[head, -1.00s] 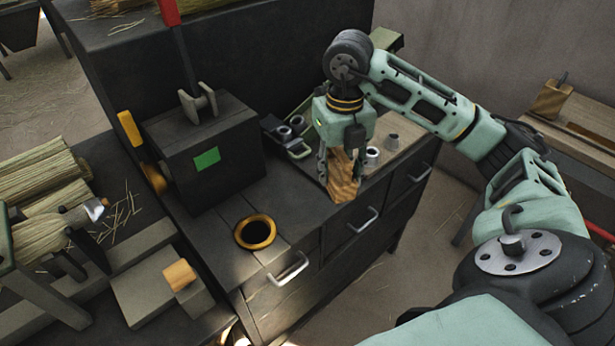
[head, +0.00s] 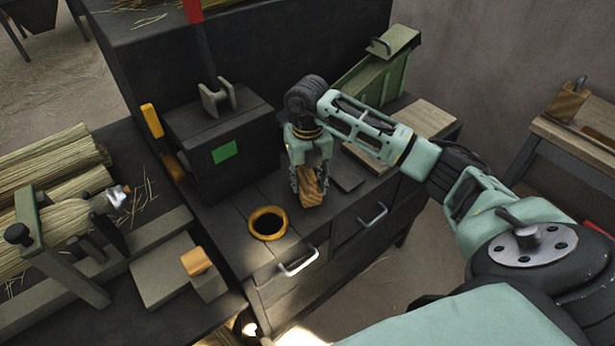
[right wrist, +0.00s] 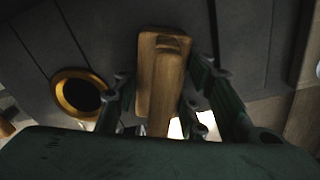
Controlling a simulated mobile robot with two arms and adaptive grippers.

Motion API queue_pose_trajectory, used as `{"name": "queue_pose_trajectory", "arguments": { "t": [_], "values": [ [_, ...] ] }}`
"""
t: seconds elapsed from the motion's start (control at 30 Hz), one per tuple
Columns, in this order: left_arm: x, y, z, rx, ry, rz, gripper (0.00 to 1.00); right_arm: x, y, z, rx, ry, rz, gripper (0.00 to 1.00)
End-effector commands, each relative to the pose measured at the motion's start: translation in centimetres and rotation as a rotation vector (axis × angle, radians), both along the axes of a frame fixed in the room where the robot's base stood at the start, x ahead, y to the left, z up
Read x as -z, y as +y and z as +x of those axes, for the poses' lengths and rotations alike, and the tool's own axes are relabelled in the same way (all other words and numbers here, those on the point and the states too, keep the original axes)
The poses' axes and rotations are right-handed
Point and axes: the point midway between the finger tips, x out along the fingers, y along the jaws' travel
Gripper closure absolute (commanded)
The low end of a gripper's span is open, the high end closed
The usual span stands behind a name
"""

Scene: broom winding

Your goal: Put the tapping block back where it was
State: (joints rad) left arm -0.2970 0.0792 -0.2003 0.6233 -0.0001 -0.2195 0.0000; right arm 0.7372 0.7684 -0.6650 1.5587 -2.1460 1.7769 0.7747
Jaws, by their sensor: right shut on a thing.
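The tapping block (head: 311,190), a wooden block with visible grain, is held by my right gripper (head: 310,180) over the dark bench top near its front edge, right of the brass-rimmed hole (head: 268,223). In the right wrist view the block (right wrist: 160,75) sits between the fingers, with a narrower part toward the camera. The brass-rimmed hole (right wrist: 82,94) is to its left there. I cannot tell whether the block touches the bench. My left gripper is not in view.
A dark box with a green patch (head: 225,152) stands behind the hole. A pale board (head: 425,117) and a green slanted box (head: 385,75) are at the back right. Drawers with handles (head: 299,263) line the front. Straw bundles (head: 50,165) lie left.

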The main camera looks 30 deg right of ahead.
Motion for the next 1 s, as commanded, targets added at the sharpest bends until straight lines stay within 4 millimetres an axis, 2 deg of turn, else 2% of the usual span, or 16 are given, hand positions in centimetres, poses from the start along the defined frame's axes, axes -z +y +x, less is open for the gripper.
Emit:
{"name": "queue_pose_trajectory", "arguments": {
  "t": [0.3, 0.33, 0.53, 0.83, 1.0],
  "values": [
    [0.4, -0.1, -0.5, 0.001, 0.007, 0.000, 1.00, 0.3, 0.0, 0.1, 0.001, -0.003, 0.000, 1.00],
    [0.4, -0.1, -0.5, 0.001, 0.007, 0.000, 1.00, 0.3, 0.0, 0.0, 0.001, -0.002, -0.001, 0.61],
    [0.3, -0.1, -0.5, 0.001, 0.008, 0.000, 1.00, 0.2, -0.1, 0.0, 0.001, -0.002, -0.001, 0.43],
    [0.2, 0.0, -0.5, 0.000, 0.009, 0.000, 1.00, 0.1, 0.0, 0.0, 0.001, -0.002, -0.001, 0.43],
    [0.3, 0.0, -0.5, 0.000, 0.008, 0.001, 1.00, -1.1, -0.1, 0.2, 0.002, -0.006, -0.001, 0.43]
  ]
}}
